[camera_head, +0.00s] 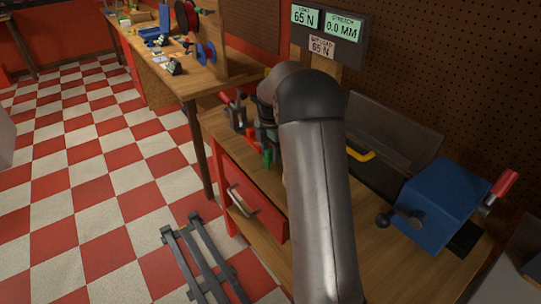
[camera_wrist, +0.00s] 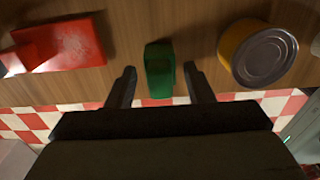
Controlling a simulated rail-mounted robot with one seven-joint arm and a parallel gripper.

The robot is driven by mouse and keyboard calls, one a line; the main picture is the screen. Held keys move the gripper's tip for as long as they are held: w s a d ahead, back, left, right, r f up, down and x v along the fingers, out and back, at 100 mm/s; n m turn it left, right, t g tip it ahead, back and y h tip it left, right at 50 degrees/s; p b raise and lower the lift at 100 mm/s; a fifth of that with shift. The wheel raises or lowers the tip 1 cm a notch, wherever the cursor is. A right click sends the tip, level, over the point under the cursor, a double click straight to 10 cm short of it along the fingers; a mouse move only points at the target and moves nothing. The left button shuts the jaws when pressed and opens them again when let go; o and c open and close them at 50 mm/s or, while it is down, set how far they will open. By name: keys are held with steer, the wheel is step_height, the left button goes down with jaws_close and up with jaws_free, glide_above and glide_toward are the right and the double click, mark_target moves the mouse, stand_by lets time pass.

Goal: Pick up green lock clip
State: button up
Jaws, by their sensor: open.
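The green lock clip (camera_wrist: 160,68) is on the wooden bench top near its edge, in the upper middle of the wrist view. My gripper (camera_wrist: 160,80) is open, with one dark finger on each side of the clip. Gaps show between the clip and both fingers, so I cannot see any contact. The height of the fingers above the wood is hard to tell. In the head view a small green piece (camera_head: 267,157), likely the clip, shows beside my arm, which hides much of that area.
A red block (camera_wrist: 62,45) lies left of the clip, and a yellow can (camera_wrist: 258,52) stands to the right. In the head view a blue box with a crank (camera_head: 437,205) and an open grey case (camera_head: 393,130) are right of my arm. A red drawer (camera_head: 252,198) is below.

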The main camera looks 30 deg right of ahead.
steer(key=shift+f, duration=0.75)
steer(key=c, duration=1)
steer(key=shift+o, duration=0.2)
